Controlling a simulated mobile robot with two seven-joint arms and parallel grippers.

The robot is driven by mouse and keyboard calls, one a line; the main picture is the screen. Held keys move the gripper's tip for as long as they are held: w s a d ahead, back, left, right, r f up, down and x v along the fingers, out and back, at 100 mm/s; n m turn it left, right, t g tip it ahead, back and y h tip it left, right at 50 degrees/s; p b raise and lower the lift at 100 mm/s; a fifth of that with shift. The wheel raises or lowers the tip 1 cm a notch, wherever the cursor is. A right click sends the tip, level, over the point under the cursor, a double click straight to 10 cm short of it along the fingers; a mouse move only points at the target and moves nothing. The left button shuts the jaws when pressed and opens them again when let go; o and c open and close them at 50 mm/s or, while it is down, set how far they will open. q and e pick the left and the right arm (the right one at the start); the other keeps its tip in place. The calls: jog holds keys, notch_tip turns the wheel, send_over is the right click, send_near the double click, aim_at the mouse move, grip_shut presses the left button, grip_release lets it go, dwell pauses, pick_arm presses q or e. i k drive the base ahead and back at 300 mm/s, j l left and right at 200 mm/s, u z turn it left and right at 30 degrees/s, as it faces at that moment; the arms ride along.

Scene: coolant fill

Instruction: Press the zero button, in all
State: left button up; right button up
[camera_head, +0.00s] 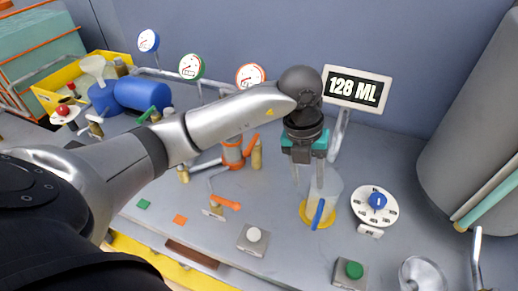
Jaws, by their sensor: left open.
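Two push buttons on grey boxes stand near the front of the bench: a white button (254,234) and a green button (354,269). No label tells which is the zero button. A display (357,88) at the back reads "128 ML". A clear jug (328,184) with a blue handle stands on a yellow round base (308,221). My left gripper (303,162) is open and points down at the jug's back left, overlapping it in the picture. It is up and behind both buttons; whether it touches the jug I cannot tell. My right gripper is not in view.
A white dial with a blue knob (377,200) is right of the jug. A clear funnel-like vessel (420,274) is at the front right. A large grey cylinder (480,130) stands far right. Gauges, orange valve parts (232,157) and a blue drum (142,94) are left.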

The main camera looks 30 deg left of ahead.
aim_at(254, 235)
jog(key=u, duration=1.2)
